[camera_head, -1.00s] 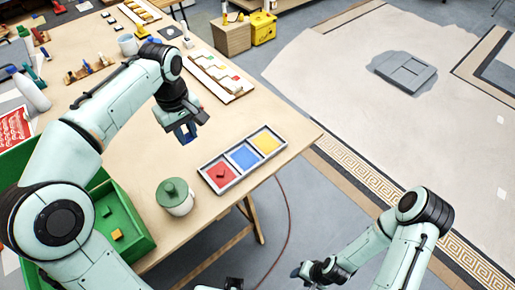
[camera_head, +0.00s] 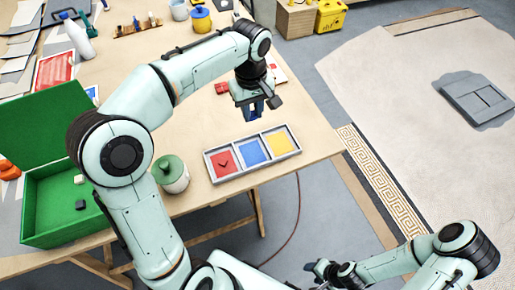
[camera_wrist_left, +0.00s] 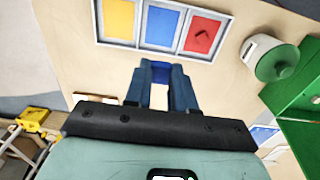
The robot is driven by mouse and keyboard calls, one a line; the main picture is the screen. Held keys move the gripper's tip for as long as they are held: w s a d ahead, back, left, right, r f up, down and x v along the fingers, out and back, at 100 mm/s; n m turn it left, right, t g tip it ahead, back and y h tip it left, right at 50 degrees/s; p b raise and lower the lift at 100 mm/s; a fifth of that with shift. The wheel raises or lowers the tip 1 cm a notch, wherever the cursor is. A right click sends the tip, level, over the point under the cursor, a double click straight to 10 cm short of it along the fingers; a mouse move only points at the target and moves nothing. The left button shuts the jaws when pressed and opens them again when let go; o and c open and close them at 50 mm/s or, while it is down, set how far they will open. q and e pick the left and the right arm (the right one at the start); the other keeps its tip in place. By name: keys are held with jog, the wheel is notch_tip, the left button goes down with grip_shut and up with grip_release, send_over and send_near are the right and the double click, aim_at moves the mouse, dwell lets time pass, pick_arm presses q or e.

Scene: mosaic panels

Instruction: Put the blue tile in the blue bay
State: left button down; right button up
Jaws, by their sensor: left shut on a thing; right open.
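The tray (camera_head: 207,166) lies near the table's front edge, with red, blue and yellow bays. The blue bay (camera_head: 250,153) looks empty and also shows in the left wrist view (camera_wrist_left: 160,26). The red bay (camera_head: 224,168) has a small red piece in it. My left gripper (camera_head: 255,114) is above the table, just behind the tray in the head view. It is shut on the blue tile (camera_wrist_left: 172,72), which shows between the fingers in the left wrist view and is mostly hidden by them. My right gripper (camera_head: 318,270) is open and empty, low at the front, away from the tray.
A white jar with a green lid (camera_head: 170,174) stands left of the tray. A green box (camera_head: 40,215) with small blocks and a raised lid is further left. A spray bottle (camera_head: 80,40), cups and tools stand at the back. The table around the tray is mostly clear.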

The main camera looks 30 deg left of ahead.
pick_arm(q)
jog(key=b, duration=0.2)
send_over(253, 154)
notch_tip(253, 154, down, 12)
jog(key=shift+f, duration=3.25)
pick_arm(e)
jog(key=shift+s+f, duration=1.25)
jog(key=shift+f, duration=0.2)
pick_arm(q)
jog(key=shift+f, duration=0.15)
jog(key=c, duration=1.1)
grip_release()
jog(key=shift+o, duration=0.8)
pick_arm(e)
jog(key=shift+s+f, duration=0.1)
jog(key=shift+f, duration=0.05)
